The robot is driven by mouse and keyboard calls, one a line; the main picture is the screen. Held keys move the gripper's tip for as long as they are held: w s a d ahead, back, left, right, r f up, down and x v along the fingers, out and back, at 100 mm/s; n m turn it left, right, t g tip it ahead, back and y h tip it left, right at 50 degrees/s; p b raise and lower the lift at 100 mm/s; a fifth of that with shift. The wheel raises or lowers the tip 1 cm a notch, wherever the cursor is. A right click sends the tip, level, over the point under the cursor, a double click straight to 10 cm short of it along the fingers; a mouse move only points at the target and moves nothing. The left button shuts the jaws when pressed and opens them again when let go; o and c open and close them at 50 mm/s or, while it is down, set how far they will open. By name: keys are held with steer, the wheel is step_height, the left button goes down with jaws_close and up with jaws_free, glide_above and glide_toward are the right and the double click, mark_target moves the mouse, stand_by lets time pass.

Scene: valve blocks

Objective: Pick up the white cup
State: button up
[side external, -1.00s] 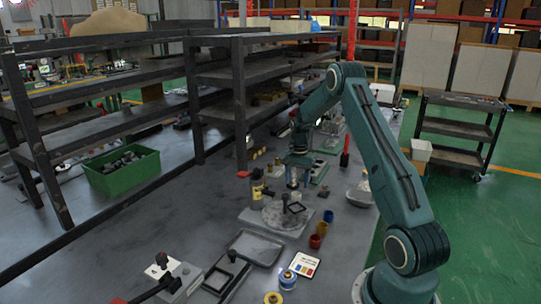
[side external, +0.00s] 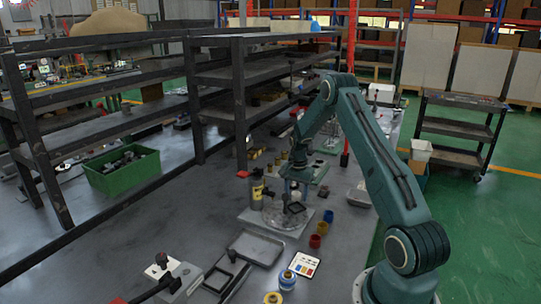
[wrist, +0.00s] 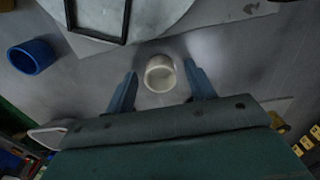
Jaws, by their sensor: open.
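The white cup (wrist: 160,73) stands on the grey table in the wrist view, its open mouth facing the camera. My gripper (wrist: 160,69) is open, with one blue-grey finger on each side of the cup and a visible gap to both. I cannot tell how far the fingertips are above the cup's rim. In the side view my gripper (side external: 294,188) is low, pointing down over the bench behind the round plate (side external: 275,219). I cannot make out the white cup there.
A blue cup (wrist: 32,56) lies left of the white cup in the wrist view. The round plate's edge and a black square frame (wrist: 100,18) are just above it. In the side view, red (side external: 315,241) and yellow cups stand right of the plate; a dark shelf (side external: 240,95) rises behind.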

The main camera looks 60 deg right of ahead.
stand_by(0.3)
steer(key=c, duration=1)
steer(key=shift+c, duration=0.2)
steer(key=shift+r, duration=0.2)
step_height(320, 180, up, 20)
steer(key=shift+f, duration=0.15)
